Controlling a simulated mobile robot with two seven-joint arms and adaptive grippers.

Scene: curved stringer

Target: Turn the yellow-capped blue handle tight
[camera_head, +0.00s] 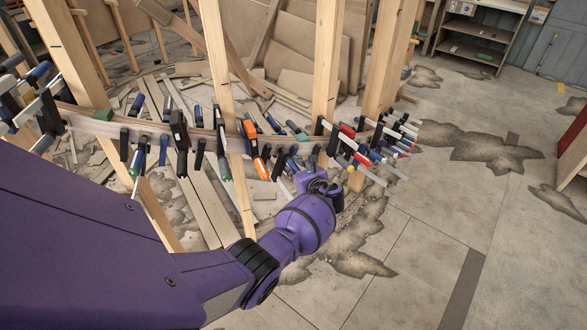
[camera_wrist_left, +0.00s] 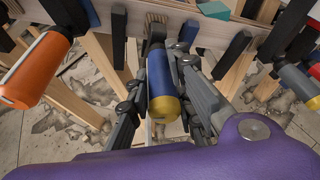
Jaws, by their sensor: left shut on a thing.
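The yellow-capped blue handle (camera_wrist_left: 160,77) is in the middle of the left wrist view, its yellow cap towards the camera. My left gripper (camera_wrist_left: 162,104) has its dark fingers on both sides of the handle and is shut on it. In the head view my purple left arm reaches in from the left, and the left gripper (camera_head: 318,178) is at the lower edge of the row of clamps. The gripped handle is mostly hidden there by the wrist and neighbouring clamps. My right gripper is not in view.
A curved wooden stringer (camera_head: 90,122) carries many clamps close together. An orange handle (camera_wrist_left: 42,68) is left of the gripped one, and red and white clamps (camera_head: 350,132) stick out at right. Wooden posts (camera_head: 327,60) stand behind. The floor at right is mostly clear.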

